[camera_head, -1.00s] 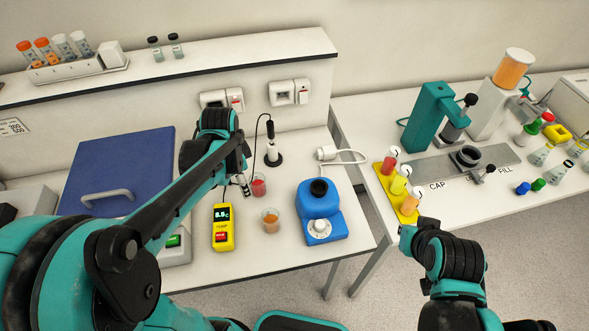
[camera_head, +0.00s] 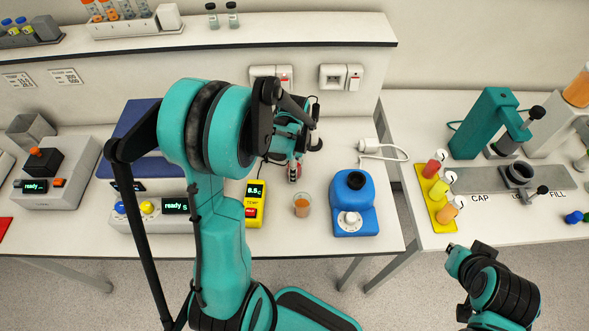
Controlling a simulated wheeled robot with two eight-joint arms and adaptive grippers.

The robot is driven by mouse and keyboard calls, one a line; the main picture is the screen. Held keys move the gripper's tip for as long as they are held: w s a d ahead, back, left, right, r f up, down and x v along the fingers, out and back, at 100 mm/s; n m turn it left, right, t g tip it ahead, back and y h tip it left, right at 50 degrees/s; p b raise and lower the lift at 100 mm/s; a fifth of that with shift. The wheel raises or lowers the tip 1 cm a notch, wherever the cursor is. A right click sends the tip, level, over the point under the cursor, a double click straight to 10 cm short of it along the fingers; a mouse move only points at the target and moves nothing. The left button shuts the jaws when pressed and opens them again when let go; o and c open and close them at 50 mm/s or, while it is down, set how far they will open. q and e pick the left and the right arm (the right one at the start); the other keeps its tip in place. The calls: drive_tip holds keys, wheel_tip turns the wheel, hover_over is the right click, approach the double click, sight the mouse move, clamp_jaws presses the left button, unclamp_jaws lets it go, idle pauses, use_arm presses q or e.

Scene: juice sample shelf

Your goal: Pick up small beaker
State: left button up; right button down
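A small beaker with orange liquid (camera_head: 302,208) stands on the left bench, between the yellow meter and the blue mixer. A second small beaker with red liquid (camera_head: 294,174) is behind it, mostly hidden by my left gripper (camera_head: 294,160). My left gripper is at the red beaker, coming in from behind and above. Its fingers are small and dark here, so I cannot tell whether they are open or touching the glass. My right gripper (camera_head: 451,249) is in front of the right bench, away from both beakers; its finger opening is unclear.
The yellow meter (camera_head: 254,206) and blue mixer (camera_head: 352,207) flank the orange beaker. A yellow rack (camera_head: 434,203) with colored tubes stands on the right bench. A gap separates the two benches. A raised shelf (camera_head: 330,32) runs behind.

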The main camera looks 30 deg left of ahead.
use_arm(q)
drive_tip(key=c, duration=1.3)
drive_tip(key=shift+r, duration=0.15)
